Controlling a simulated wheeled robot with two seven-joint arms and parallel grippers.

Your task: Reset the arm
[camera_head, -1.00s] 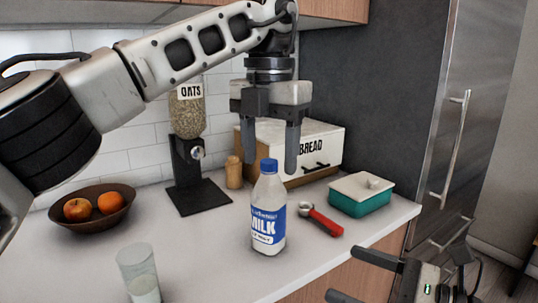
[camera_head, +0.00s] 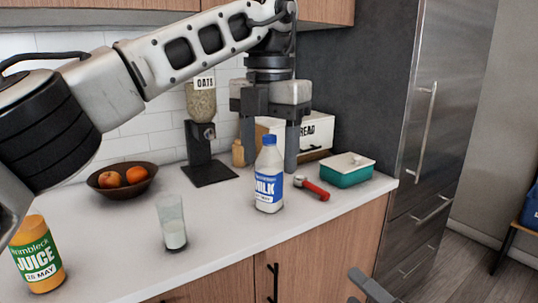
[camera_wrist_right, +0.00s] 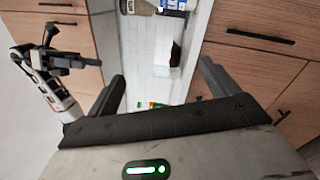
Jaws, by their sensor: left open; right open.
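My left arm reaches across the top of the head view. Its gripper (camera_head: 269,162) points down with two fingers apart and nothing held. The fingers appear on either side of the milk bottle's cap in the picture; the depth between them is hard to tell. The milk bottle (camera_head: 269,188) stands upright on the counter. Of my right gripper, only a grey finger part (camera_head: 371,287) shows at the bottom of the head view. In the right wrist view my right gripper (camera_wrist_right: 162,85) has its fingers wide apart and empty.
The white counter (camera_head: 120,250) holds a juice bottle (camera_head: 38,258), a glass (camera_head: 171,225), a fruit bowl (camera_head: 123,180), an oats dispenser (camera_head: 202,140), a red-handled tool (camera_head: 311,188), a teal box (camera_head: 346,172) and a bread box (camera_head: 318,132). Wooden cabinet fronts (camera_head: 330,245) lie below.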

